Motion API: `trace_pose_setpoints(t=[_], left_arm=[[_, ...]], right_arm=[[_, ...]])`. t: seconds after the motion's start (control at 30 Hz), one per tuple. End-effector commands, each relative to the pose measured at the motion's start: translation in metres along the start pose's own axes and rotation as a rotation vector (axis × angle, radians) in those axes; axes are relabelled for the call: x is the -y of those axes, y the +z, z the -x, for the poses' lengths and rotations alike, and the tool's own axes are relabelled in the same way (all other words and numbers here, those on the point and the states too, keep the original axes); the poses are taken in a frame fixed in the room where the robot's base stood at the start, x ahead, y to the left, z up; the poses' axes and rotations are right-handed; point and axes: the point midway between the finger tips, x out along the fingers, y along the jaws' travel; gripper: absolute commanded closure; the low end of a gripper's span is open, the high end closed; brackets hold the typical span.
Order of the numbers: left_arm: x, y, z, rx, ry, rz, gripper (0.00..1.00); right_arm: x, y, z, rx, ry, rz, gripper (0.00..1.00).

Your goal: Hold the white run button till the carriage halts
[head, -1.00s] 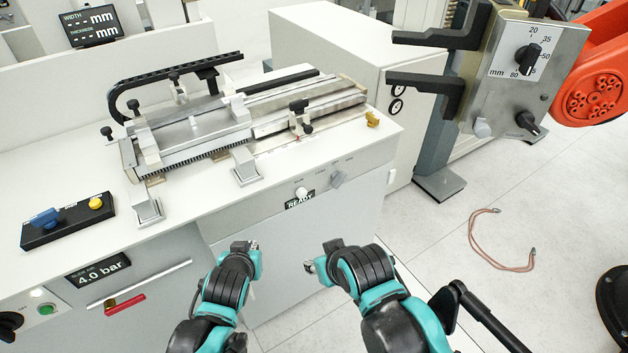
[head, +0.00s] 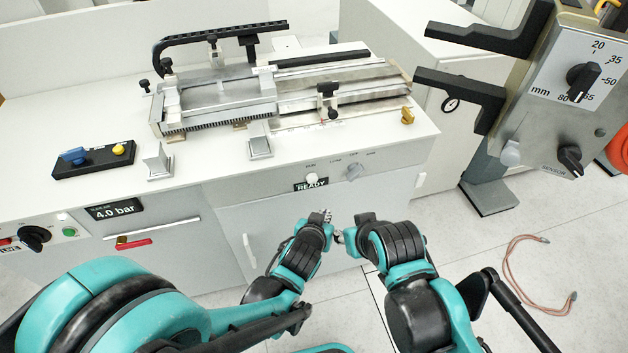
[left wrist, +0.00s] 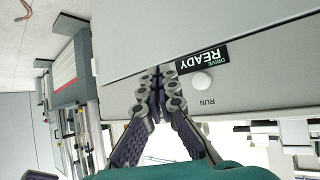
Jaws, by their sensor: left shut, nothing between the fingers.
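The white run button (head: 312,178) sits on the grey front panel of the bench, just above the black READY label. In the left wrist view, the round white button (left wrist: 201,81) is beside the fingertips, marked RUN. My left gripper (head: 322,215) is below the button, apart from it. Its fingers are closed together and empty in the left wrist view (left wrist: 158,92). The carriage (head: 230,97) appears to be the silver block on the rail bed on the bench top. My right gripper (head: 350,228) is close beside the left one; its finger opening is unclear.
A black box (head: 95,162) with blue and yellow controls is on the bench at left. Black jaws on a grey head (head: 480,45) stand at upper right. A reddish cable (head: 510,270) lies on the floor.

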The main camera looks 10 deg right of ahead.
Motion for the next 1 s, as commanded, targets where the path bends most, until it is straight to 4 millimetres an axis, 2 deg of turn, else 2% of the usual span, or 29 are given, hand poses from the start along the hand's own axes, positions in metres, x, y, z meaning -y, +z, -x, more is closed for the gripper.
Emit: trace_pose_setpoints(t=[0.17,0.7,1.0], left_arm=[[0.005,-0.005,-0.007,0.001,-0.002,0.002,1.00],[0.040,-0.040,-0.055,0.000,-0.002,0.002,1.00],[0.045,-0.045,-0.061,0.000,0.000,0.000,1.00]], right_arm=[[0.000,-0.001,0.001,0.000,0.000,0.000,0.60],[0.000,-0.002,0.002,0.000,0.000,0.000,0.60],[0.000,-0.001,0.002,0.000,0.000,0.000,0.60]])
